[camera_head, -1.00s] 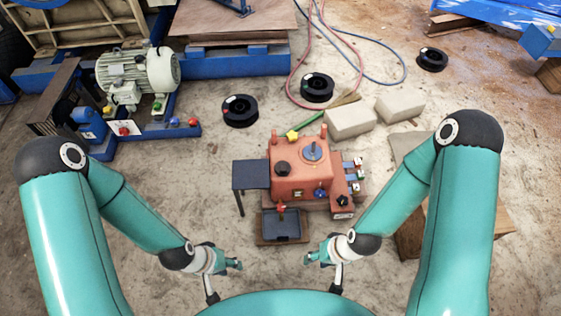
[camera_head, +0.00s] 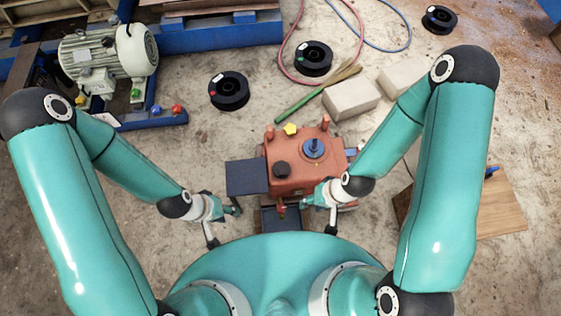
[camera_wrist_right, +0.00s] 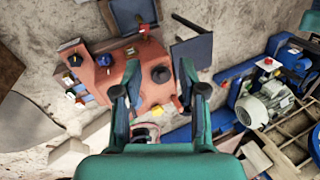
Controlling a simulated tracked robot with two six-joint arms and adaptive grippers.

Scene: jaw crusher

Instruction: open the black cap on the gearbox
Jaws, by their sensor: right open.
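The gearbox (camera_head: 299,160) is an orange-red box on the floor in the middle of the head view. The round black cap (camera_head: 282,170) sits on its top, towards the front left. My right gripper (camera_head: 309,200) is at the gearbox's front edge in the head view, near the cap and empty. In the right wrist view the right gripper (camera_wrist_right: 159,66) has its two fingers spread apart, with the cap (camera_wrist_right: 161,74) showing between them, seemingly below. My left gripper (camera_head: 234,211) is in front of the dark side plate, left of the gearbox; its fingers are too small to read.
A dark flat plate (camera_head: 247,177) adjoins the gearbox's left side. A blue round part (camera_head: 313,148) and a yellow plug (camera_head: 290,129) stand on its top. Pale blocks (camera_head: 351,99), a black spool (camera_head: 229,91) and a motor (camera_head: 108,55) lie farther back. Bare floor lies to the left.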

